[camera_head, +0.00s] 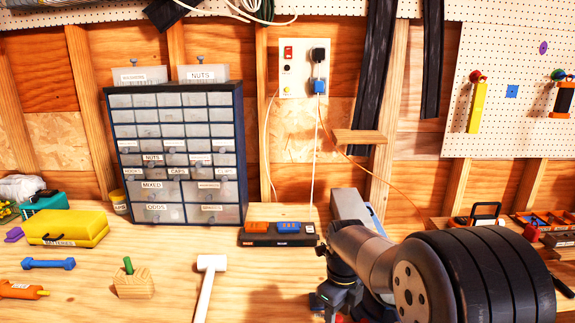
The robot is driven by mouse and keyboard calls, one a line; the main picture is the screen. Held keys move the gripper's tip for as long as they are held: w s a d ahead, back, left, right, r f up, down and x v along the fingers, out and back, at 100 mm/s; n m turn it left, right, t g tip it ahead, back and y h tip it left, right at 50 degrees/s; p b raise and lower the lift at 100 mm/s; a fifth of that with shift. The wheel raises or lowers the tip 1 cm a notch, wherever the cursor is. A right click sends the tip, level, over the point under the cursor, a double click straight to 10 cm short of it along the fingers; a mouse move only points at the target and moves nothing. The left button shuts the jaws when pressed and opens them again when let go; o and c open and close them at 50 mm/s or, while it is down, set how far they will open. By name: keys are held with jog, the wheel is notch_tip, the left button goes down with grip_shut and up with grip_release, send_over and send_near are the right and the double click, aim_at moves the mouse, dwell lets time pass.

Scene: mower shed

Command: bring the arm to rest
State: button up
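My arm, grey with a large black ribbed part, fills the lower right of the head view. My gripper (338,303) is the dark part at the lower middle, low over the bench. Its fingertips are dark and partly cut off by the bottom edge, so I cannot tell whether they are open or shut. No held object can be made out. A small red patch shows at the bottom edge beside it, too little to identify.
The wooden bench (110,285) carries a white-handled mallet (206,285), a wooden block (134,285), a blue dumbbell-shaped piece (48,263), a yellow case (66,228) and a charger strip (278,234). A drawer cabinet (180,222) stands behind. Bare bench lies right of the mallet.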

jog(key=shift+f, duration=0.55)
jog(key=shift+s, duration=0.1)
jog(key=shift+r, duration=0.1)
